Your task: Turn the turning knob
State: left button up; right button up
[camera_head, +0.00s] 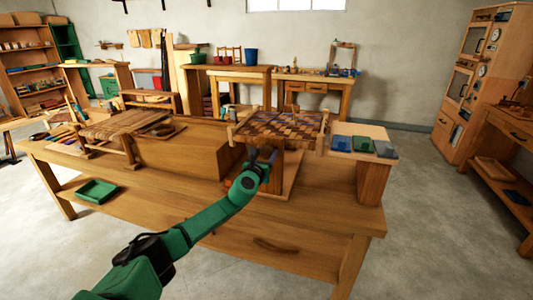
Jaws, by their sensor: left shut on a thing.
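My left arm comes in from the bottom left, and its left gripper (263,157) reaches the front of the wooden stand under the woven seat (280,126). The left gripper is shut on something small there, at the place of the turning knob. The knob itself is hidden behind my gripper and wrist, so its angle cannot be told. The woven seat has a checkered brown top in a wooden frame and sits level above the gripper. My right gripper is not in view.
The workbench (290,236) carries a green tray (97,191) at the left and a second woven seat (116,124) behind it. A wooden block with blue, green and grey trays (363,144) stands right of my gripper. The bench front is mostly clear.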

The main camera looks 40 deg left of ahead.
pick_arm(q)
jog(key=shift+f+m, duration=0.15)
jog(key=shift+m, duration=0.25)
jog(key=o, duration=1.4)
jog(key=shift+s+d+p, duration=0.1)
jog(key=shift+s+p, duration=0.3)
jog(key=shift+s, duration=0.1)
jog(key=p+v, duration=0.1)
jog(key=v, duration=1.2)
jog(key=shift+s+d, duration=0.1)
jog(key=shift+s, duration=0.15)
